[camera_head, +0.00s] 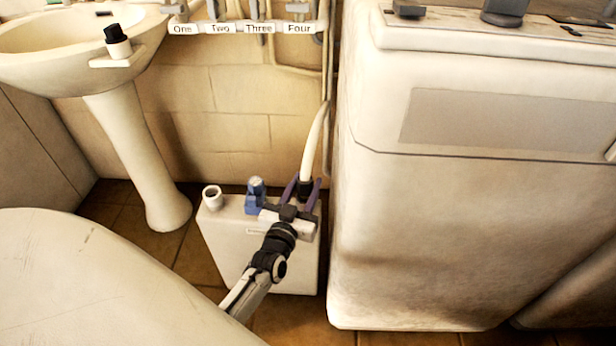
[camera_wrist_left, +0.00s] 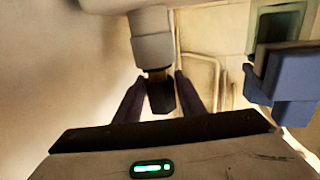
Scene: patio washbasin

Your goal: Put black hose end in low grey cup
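The black hose end (camera_head: 304,187) hangs at the bottom of a pale hose (camera_head: 316,138), above the right side of a low white box. In the left wrist view the black end (camera_wrist_left: 160,95) sits under a grey collar, between my fingers. My left gripper (camera_head: 302,187) has its purple fingers on either side of it. Whether they press on it I cannot tell. A low, pale greyish cup (camera_head: 212,192) with a dark opening stands upright at the box's left end, apart from my gripper. My right gripper is not in view.
The white box (camera_head: 226,238) also carries a blue fitting (camera_head: 254,200) between cup and gripper; it shows in the wrist view (camera_wrist_left: 291,95). A large white appliance (camera_head: 450,210) stands close right. A washbasin (camera_head: 75,50) with a pale cup (camera_head: 118,48) holding something black is left.

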